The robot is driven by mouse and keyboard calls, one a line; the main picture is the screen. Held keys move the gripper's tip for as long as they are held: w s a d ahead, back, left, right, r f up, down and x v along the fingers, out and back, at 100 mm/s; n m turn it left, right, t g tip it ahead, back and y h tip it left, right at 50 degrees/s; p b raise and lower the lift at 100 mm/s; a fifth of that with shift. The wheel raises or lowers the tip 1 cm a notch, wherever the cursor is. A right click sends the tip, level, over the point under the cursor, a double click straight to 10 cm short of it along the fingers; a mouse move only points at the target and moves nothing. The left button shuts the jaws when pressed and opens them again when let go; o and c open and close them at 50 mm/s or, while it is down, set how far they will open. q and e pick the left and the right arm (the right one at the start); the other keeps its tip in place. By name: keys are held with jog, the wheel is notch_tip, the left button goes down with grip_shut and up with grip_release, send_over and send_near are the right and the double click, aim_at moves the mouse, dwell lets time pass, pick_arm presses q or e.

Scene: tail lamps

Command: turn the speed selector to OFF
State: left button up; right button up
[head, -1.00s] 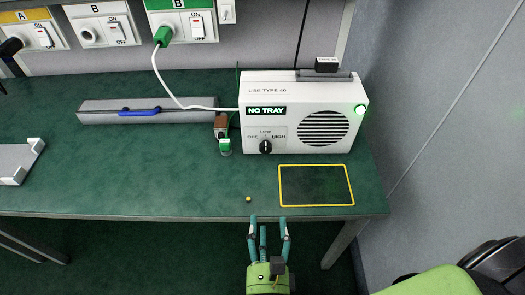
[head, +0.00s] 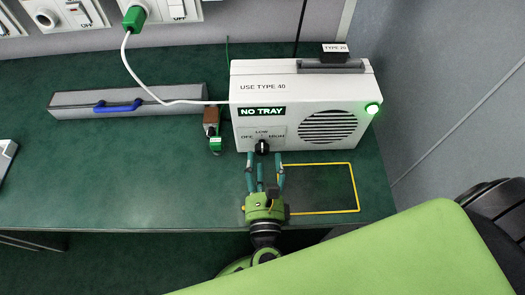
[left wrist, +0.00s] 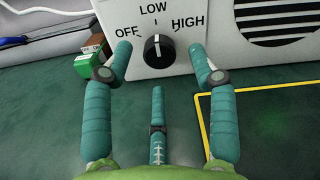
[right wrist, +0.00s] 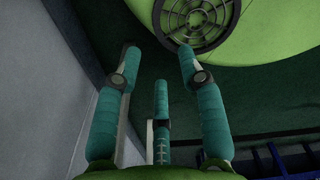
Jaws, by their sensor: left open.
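The speed selector (head: 262,147) is a black knob on the front of a white machine (head: 350,84). In the left wrist view the knob (left wrist: 158,47) has its white mark pointing up towards LOW, with OFF at its left and HIGH at its right. My left gripper (head: 265,158) is open just in front of the knob. In the left wrist view its two upper fingertips (left wrist: 161,52) lie left and right of the knob, apart from it; the third finger is below. My right gripper (right wrist: 158,52) is open and empty, away from the machine.
A lit NO TRAY sign (head: 262,111) and a green lamp (head: 372,109) are on the machine. A yellow outlined area (head: 354,187) lies on the green bench in front. A small green-and-brown object (head: 212,131) stands at the machine's left. A grey case (head: 75,104) lies further left.

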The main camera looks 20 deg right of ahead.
aim_at(262, 147)
pick_arm(q)
jog(key=shift+x, duration=0.8)
jog(key=shift+w+d, duration=0.1)
jog(key=shift+w, duration=0.4)
jog(key=c, duration=1.1)
jog(key=shift+c, duration=0.2)
pick_arm(e)
jog(key=shift+w+d+r, duration=0.1)
jog(key=shift+w+d, duration=0.1)
jog(key=shift+w, duration=0.3)
jog(key=shift+w+d+r, duration=0.1)
jog(key=shift+w+d, duration=0.05)
jog(key=shift+w, duration=0.35)
jog(key=shift+s, duration=0.1)
